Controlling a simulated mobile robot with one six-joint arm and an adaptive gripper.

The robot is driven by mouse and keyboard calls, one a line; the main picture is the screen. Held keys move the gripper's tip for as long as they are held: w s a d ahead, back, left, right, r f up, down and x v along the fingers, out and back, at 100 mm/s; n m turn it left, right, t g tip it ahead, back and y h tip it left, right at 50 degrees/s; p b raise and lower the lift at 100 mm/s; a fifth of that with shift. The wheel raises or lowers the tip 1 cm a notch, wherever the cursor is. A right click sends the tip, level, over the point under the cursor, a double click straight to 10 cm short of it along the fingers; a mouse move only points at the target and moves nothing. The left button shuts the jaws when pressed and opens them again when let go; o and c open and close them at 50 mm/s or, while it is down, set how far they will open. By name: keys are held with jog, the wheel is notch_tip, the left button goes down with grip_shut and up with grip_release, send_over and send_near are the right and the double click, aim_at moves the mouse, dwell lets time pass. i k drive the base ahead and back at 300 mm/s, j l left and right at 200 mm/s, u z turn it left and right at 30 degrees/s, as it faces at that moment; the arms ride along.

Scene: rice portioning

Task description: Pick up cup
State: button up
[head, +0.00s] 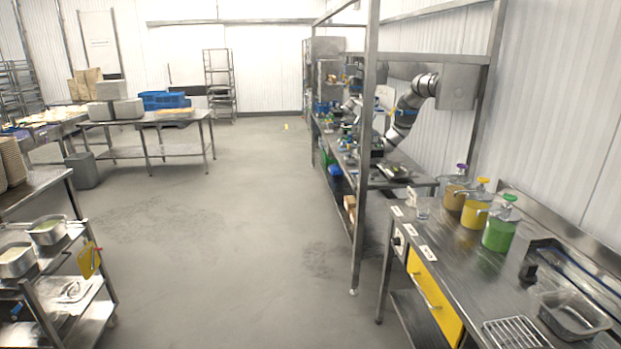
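Pump jars hold brown (453,195), yellow (475,208) and green (499,232) contents. A steel pan (574,316) and wire rack (515,333) lie nearer. A steel post (365,150) rises beyond the counter. The middle floor (220,230) is clear.

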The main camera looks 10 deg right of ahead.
aim_at(423, 211)
jog(key=i+z, duration=0.15)
jog(key=i, duration=0.35)
jog(key=i+j+z, duration=0.2)
jog(key=i, duration=0.25)
jog(key=i+j+z, duration=0.15)
jog(key=i, duration=0.35)
jog(key=i+j+z, duration=0.15)
jog(key=i, duration=0.3)
jog(key=i+j+z, duration=0.1)
jog(key=i+z, duration=0.15)
jog(key=z, duration=0.2)
jog(key=i+j+z, duration=0.2)
jog(key=z, duration=0.3)
jog(key=i+j+z, duration=0.2)
jog(key=z, duration=0.25)
jog(key=i+j+z, duration=0.1)
jog(key=j+z, duration=0.35)
jog(key=i+j+z, duration=0.1)
jog(key=j+z, duration=0.4)
jog(key=i+j+z, duration=0.1)
jog(key=j+z, duration=0.2)
jog(key=z, duration=0.15)
